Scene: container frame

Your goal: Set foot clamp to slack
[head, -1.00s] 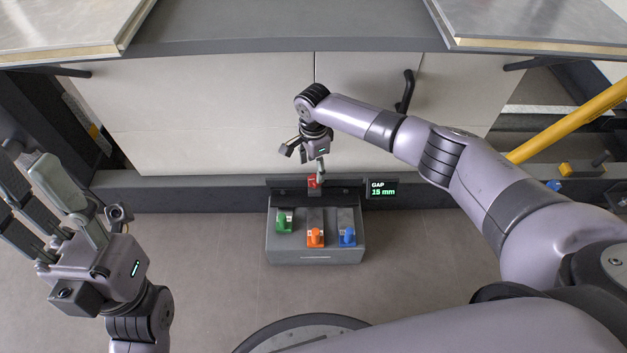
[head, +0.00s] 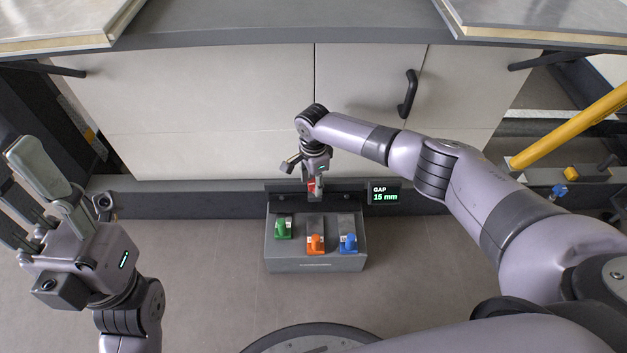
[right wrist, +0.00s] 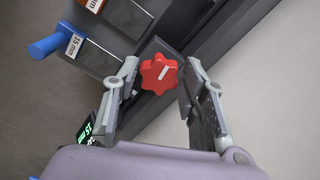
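A red lobed knob (head: 311,184) sits at the back of a grey box (head: 315,264) on the floor; my right gripper partly hides it in the head view. In the right wrist view the red knob (right wrist: 158,74) shows a white mark and lies between the fingers. My right gripper (right wrist: 161,73) is open around it, with small gaps on each side. The box carries a green lever (head: 283,228), an orange lever (head: 315,242) and a blue lever (head: 348,241). A display (head: 384,193) reads GAP 15 mm. My left gripper (head: 38,190) is open and empty at the left.
Pale panels (head: 200,110) with a black handle (head: 408,94) stand behind the box. A dark rail (head: 180,199) runs along the floor. A yellow bar (head: 570,130) stands at the right. The floor left of the box is clear.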

